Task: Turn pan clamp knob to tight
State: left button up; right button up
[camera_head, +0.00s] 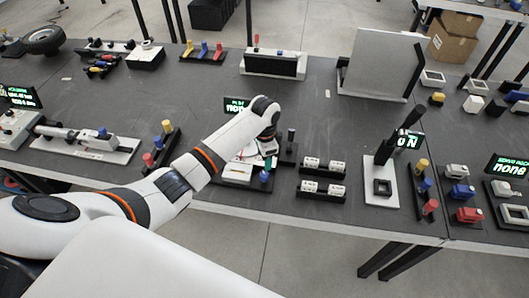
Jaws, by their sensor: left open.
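My left arm reaches in from the left, with its wrist over the front middle of the table. My left gripper (267,148) points down over a small white-based device (238,171) and is open, though the jaws are small and partly hidden by the wrist. A blue knob (264,176) shows at the front right of this device, a little nearer than the gripper. A dark upright post (291,137) stands just right of the gripper. I cannot tell which part is the pan clamp knob; the arm covers part of the device. My right gripper is not in view.
A rack with red, blue and yellow knobs (158,143) stands left of the wrist. Two racks of white blocks (322,187) lie to the right, before a white plate with a black post (373,190).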

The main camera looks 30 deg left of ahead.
pick_arm(q)
jog(key=shift+r, duration=1.15)
